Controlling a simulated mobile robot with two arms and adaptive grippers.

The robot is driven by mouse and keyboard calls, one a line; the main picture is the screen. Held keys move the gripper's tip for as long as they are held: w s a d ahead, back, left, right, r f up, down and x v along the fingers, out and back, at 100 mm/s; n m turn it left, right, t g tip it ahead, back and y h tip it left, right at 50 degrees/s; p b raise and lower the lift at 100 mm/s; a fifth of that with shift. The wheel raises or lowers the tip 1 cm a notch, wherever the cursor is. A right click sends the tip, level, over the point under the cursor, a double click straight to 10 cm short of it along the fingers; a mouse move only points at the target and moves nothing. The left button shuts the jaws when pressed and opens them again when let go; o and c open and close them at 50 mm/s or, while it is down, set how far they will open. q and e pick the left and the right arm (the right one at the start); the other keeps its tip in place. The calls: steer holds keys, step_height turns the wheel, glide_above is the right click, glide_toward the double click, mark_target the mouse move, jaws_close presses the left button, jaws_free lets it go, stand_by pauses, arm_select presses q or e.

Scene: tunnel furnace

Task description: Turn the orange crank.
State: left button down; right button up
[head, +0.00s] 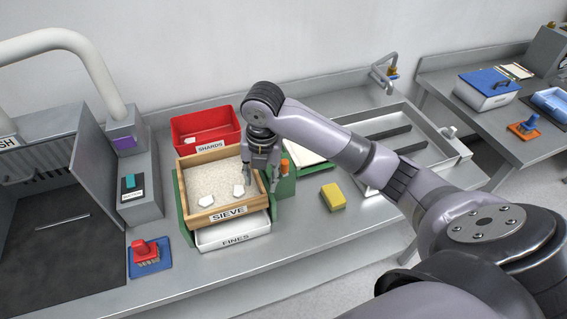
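The orange crank (285,166) shows as a small orange handle at the right side of the green sieve stand (286,188). It is partly hidden behind my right gripper. My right gripper (260,184) points down over the right edge of the wooden sieve box (191,210), just left of the orange handle. Its two fingers look spread apart with nothing between them. I cannot tell whether it touches the box or the crank. The sieve box holds pale sand and several white pieces. My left gripper is not in view.
A white FINES tray (236,238) sits under the sieve. A red SHARDS bin (205,128) stands behind it. A yellow sponge (333,197) lies to the right, a red brush (145,250) on a blue mat at front left. A metal sink (430,160) is farther right.

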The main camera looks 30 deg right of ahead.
steer(key=w+d+r+n, duration=0.3)
steer(key=d+r, duration=0.2)
steer(key=r, duration=0.2)
step_height(320, 180, up, 6)
steer(key=n, duration=0.3)
glide_above(285, 161)
steer(key=shift+n+g+h, duration=0.3)
steer(key=shift+g, duration=0.1)
step_height(285, 161, down, 16)
steer(key=p, duration=0.4)
steer(key=shift+f+p, duration=0.2)
steer(key=shift+p, duration=0.1)
steer(key=shift+f, duration=0.65)
steer(key=shift+c, duration=0.5)
jaws_close()
